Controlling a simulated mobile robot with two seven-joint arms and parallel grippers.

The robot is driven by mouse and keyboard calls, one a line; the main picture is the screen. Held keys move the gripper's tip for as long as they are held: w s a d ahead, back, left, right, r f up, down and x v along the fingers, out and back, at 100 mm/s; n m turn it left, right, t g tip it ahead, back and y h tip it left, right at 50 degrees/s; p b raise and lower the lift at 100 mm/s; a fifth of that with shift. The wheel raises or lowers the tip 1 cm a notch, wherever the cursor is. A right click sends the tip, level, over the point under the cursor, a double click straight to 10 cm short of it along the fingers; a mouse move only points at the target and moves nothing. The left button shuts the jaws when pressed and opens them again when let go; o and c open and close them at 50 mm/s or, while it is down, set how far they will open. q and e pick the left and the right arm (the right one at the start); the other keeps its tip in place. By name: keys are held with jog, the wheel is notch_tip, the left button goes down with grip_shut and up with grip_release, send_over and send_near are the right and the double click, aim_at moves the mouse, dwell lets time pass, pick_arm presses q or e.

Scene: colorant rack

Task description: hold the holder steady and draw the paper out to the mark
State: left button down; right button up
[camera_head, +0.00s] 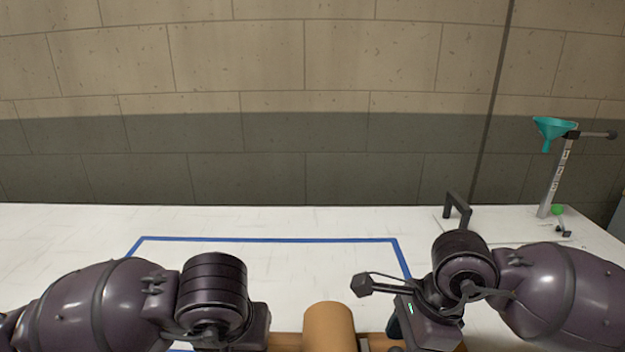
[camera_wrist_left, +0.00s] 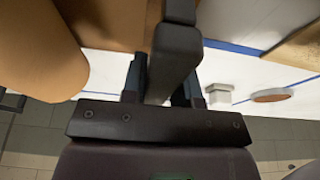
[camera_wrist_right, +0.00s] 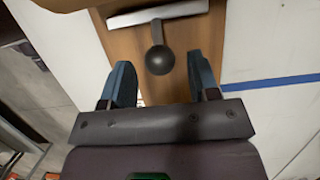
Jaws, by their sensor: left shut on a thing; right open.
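A brown paper roll (camera_head: 330,327) stands at the bottom middle of the head view, on a wooden holder (camera_head: 288,341) mostly cut off by the frame. The roll also shows in the left wrist view (camera_wrist_left: 40,50). My left gripper (camera_wrist_left: 165,72) is shut on a dark grey bar (camera_wrist_left: 176,45) beside the roll. My right gripper (camera_wrist_right: 160,66) is open, its fingers on either side of a dark round knob (camera_wrist_right: 160,60), with no clear contact. The knob's stem meets a pale metal strip (camera_wrist_right: 158,13) across the wooden board (camera_wrist_right: 125,45). I cannot make out a mark on the paper.
Blue tape (camera_head: 265,240) outlines an area on the white table (camera_head: 60,225). A teal funnel (camera_head: 553,128) on a stand (camera_head: 556,180) and a dark bracket (camera_head: 457,208) are at the right.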

aim_at(401, 351)
jog(key=shift+x, duration=1.5)
jog(key=c, duration=0.9)
jog(key=shift+c, duration=0.3)
jog(key=shift+d, duration=0.15)
